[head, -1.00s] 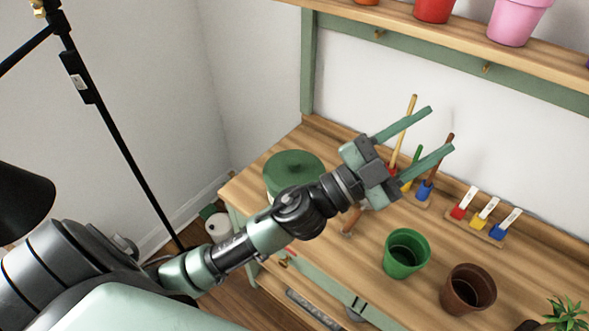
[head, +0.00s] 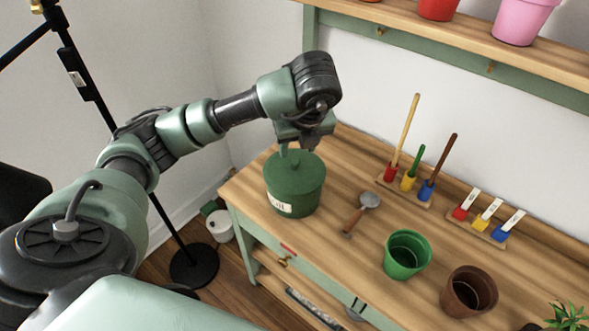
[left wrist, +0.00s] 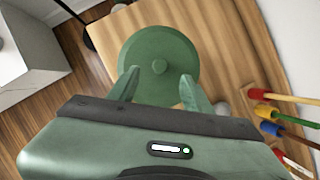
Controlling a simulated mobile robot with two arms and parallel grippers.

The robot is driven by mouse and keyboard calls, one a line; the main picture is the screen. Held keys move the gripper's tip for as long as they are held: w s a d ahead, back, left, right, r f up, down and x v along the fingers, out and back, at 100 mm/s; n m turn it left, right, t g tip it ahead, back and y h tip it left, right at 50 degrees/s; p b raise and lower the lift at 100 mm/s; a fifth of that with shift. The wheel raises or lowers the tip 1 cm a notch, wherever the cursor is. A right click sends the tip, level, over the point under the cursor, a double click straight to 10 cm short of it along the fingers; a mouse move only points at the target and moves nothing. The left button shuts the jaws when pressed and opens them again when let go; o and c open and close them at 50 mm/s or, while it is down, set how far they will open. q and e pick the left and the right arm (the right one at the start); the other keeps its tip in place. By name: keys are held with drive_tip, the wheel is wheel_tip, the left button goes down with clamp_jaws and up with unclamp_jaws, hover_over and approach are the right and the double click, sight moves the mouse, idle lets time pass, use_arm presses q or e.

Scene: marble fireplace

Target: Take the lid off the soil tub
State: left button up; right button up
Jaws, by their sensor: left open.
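The soil tub (head: 293,200) is a dark green round tub with a white label, standing at the left end of the wooden bench. My left gripper (head: 292,155) points down just above the lid. I cannot tell whether the fingertips touch the lid. My right gripper is not in view.
A trowel (head: 362,212) lies right of the tub. A green pot (head: 407,255) and a brown pot (head: 468,291) stand nearer the front right. Coloured tool holders (head: 408,186) line the back. A black lamp stand (head: 150,190) is at the left.

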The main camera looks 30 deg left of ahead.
sight(295, 160)
use_arm(q)
drive_tip(key=p+x, duration=0.1)
drive_tip(key=x, duration=0.6)
drive_tip(key=shift+f, duration=0.2)
clamp_jaws()
